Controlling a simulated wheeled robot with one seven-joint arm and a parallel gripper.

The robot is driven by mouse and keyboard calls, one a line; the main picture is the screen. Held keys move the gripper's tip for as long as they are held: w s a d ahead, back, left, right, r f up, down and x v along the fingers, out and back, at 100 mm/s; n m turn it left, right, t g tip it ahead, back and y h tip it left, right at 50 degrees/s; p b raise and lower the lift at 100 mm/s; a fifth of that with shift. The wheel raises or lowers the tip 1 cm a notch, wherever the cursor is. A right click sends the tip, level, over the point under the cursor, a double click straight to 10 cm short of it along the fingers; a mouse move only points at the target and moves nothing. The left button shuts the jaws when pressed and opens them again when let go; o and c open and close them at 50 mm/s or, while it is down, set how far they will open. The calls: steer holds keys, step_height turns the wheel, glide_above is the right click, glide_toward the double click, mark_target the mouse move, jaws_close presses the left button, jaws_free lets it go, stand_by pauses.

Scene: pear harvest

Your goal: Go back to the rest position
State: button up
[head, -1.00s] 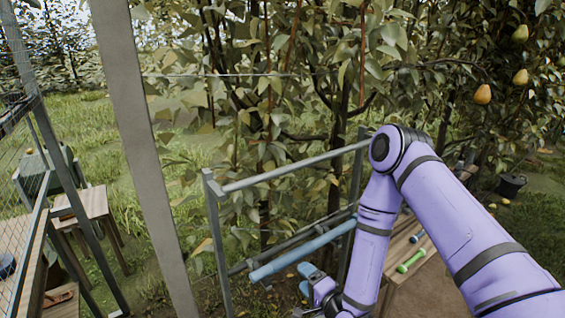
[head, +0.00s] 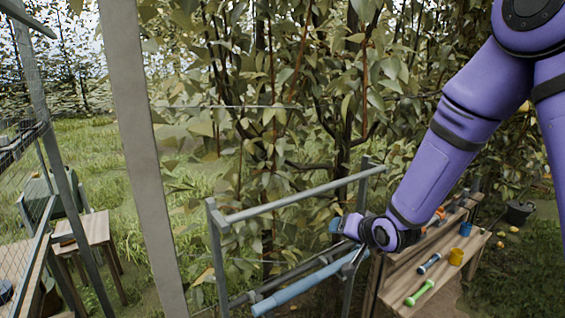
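My purple arm comes in from the upper right in the head view and reaches down to the left. My gripper (head: 340,228) is at its end, in front of the metal frame (head: 300,196) and the leaves behind it. Its fingers are small and partly hidden by the wrist, so I cannot tell whether they are open or shut. I see no pear at the gripper.
A wooden bench (head: 396,290) at the lower right holds a green tool (head: 419,293), a yellow cup (head: 456,257) and other small things. A blue bar (head: 300,288) runs low on the frame. A grey post (head: 138,150) stands left. A dark bucket (head: 519,213) stands far right.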

steer(key=s+d+r+n+g+h, duration=0.1)
steer(key=s+d+r+h, duration=0.1)
steer(key=s+d+r, duration=0.5)
steer(key=s+d+r+g+h, duration=0.15)
steer(key=s+r, duration=0.25)
steer(key=r, duration=0.5)
steer(key=s+d+r+g, duration=0.1)
steer(key=s+d+r, duration=0.1)
steer(key=s, duration=0.9)
steer(key=s+d+r+n+g+h, duration=0.1)
steer(key=s+d+r, duration=0.2)
steer(key=s, duration=0.7)
step_height(320, 180, up, 2)
steer(key=shift+s+r+n+g, duration=0.1)
steer(key=shift+s+n+g, duration=0.2)
steer(key=shift+s+g, duration=0.05)
